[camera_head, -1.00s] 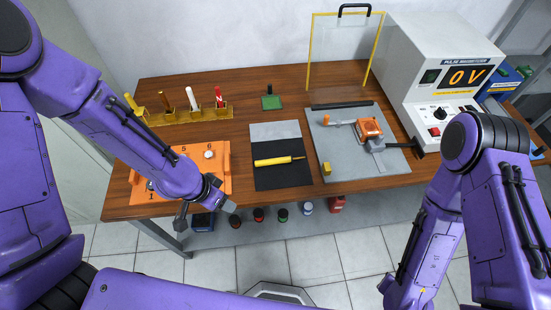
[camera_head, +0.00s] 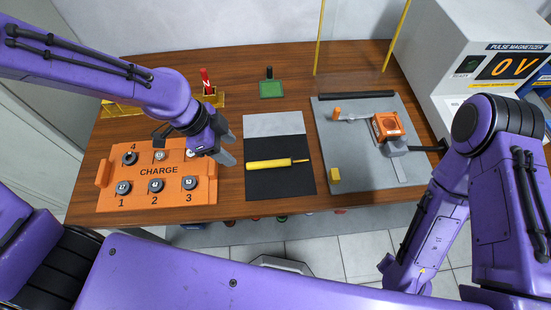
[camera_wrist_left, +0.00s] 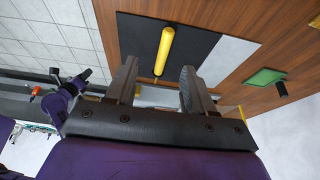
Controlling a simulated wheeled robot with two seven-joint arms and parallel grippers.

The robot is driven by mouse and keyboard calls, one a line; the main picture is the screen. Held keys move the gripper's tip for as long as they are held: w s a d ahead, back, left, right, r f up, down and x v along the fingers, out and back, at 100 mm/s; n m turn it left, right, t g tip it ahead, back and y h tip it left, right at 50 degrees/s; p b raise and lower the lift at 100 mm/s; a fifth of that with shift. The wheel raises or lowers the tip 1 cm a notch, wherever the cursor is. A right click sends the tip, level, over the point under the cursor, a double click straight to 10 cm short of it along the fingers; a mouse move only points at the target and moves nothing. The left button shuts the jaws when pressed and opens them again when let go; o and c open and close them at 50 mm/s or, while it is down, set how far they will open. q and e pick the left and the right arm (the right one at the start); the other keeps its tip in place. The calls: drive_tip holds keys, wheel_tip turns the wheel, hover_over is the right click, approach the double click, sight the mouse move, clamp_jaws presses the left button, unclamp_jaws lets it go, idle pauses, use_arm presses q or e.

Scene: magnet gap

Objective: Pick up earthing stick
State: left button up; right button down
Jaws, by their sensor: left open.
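The earthing stick appears to be the yellow rod (camera_head: 270,165) with a thin metal tip at its right end. It lies flat on the black half of a two-tone mat (camera_head: 275,190). My left gripper (camera_head: 231,149) is to the left of the rod, above the table, open and empty. In the left wrist view the yellow rod (camera_wrist_left: 164,48) lies beyond the open fingers (camera_wrist_left: 157,90), not between them. My right arm shows at the right of the head view, but its gripper jaws cannot be made out.
An orange charge tray (camera_head: 150,175) with numbered round pieces lies at left. A green pad (camera_head: 271,89) sits behind the mat. A grey plate (camera_head: 340,150) holds an orange device (camera_head: 388,127) and a yellow block (camera_head: 335,174). A pulse magnetizer (camera_head: 480,60) reading 0 V stands back right.

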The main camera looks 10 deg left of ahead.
sight(251, 164)
use_arm(q)
drive_tip(key=x, duration=0.4)
drive_tip(key=w+x, duration=0.1)
drive_tip(key=x, duration=0.6)
drive_tip(key=shift+w+a+f+b, duration=0.1)
drive_tip(key=shift+w+f+b, duration=0.2)
drive_tip(key=shift+b, duration=0.05)
drive_tip(key=shift+s, duration=0.1)
clamp_jaws()
